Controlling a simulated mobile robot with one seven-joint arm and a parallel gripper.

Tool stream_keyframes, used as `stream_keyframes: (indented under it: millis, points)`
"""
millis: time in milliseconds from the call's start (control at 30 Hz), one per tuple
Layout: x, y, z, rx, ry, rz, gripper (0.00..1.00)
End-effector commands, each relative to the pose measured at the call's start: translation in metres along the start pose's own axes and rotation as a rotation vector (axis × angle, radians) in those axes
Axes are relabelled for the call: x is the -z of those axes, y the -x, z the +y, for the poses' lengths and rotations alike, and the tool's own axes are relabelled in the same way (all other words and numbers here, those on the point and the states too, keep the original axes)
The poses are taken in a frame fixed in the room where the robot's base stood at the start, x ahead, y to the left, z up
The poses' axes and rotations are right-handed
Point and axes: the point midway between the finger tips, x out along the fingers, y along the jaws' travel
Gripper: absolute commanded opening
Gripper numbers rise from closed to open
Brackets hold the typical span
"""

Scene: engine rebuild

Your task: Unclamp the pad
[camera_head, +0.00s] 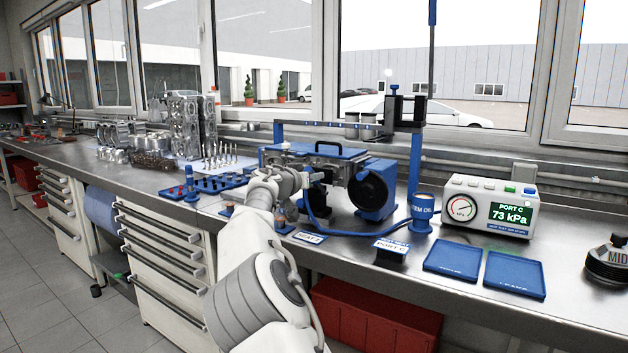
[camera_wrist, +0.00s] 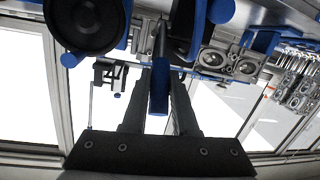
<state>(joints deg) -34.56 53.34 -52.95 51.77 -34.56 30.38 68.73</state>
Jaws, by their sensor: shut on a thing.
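In the wrist view my gripper (camera_wrist: 160,95) is shut on a blue lever handle (camera_wrist: 159,88), whose grey shaft runs up toward the fixture. In the head view my wrist covers the front of the fixture, and the handle is hidden. I cannot single out the pad.
A gauge box (camera_head: 490,208) reads PORT C, 73 kPa. A blue oil cup (camera_head: 421,216), a PORT C block (camera_head: 391,252) and two blue trays (camera_head: 453,259) stand to the right. A blue hose (camera_head: 345,232) curves across the bench. A blue rack (camera_head: 203,187) lies left of my arm.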

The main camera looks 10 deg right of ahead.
Motion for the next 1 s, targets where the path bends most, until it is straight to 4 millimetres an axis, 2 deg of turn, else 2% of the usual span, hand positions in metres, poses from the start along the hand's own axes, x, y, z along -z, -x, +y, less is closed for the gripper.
stream_keyframes:
  millis: [700,733,867,900,1000]
  points:
    - [-0.0019,-0.0055,-0.0043,-0.005,0.003,0.013,0.0]
    - [-0.002,-0.0056,-0.0043,-0.005,0.003,0.013,0.3]
    - [-0.0016,-0.0055,-0.0043,-0.004,0.003,0.013,0.54]
    - [-0.0013,-0.0055,-0.0043,-0.004,0.003,0.014,0.57]
    - [-0.0008,-0.0054,-0.0042,-0.004,0.002,0.015,0.57]
